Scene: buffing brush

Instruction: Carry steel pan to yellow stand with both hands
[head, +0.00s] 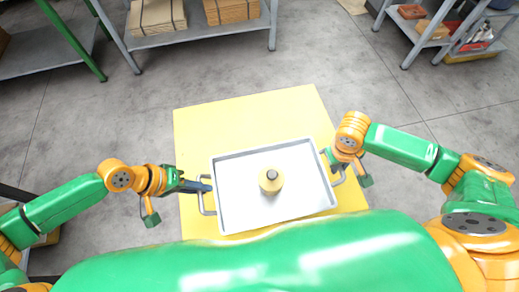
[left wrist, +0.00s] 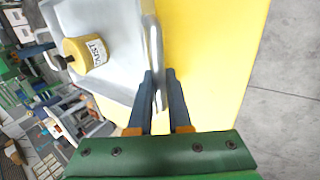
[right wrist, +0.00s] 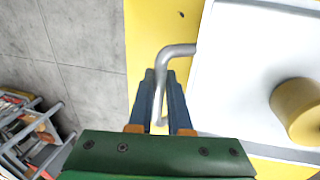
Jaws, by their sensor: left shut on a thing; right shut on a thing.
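The steel pan (head: 300,205) is a shallow grey tray with a bar handle at each end. It is over the yellow stand (head: 200,130), toward its near side; I cannot tell whether it touches the top. A yellow buffing brush (head: 270,181) with a dark knob stands in the pan, and it also shows in the left wrist view (left wrist: 88,54). My left gripper (head: 206,186) is shut on the pan's left handle (left wrist: 158,75). My right gripper (head: 330,163) is shut on the right handle (right wrist: 163,75), its fingers on either side of the bar.
A grey shelf (head: 200,28) with cardboard stacks (head: 157,14) stands at the back left. Another shelf (head: 440,40) with boxes stands at the back right. Bare concrete floor surrounds the stand. The far part of the yellow top is clear.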

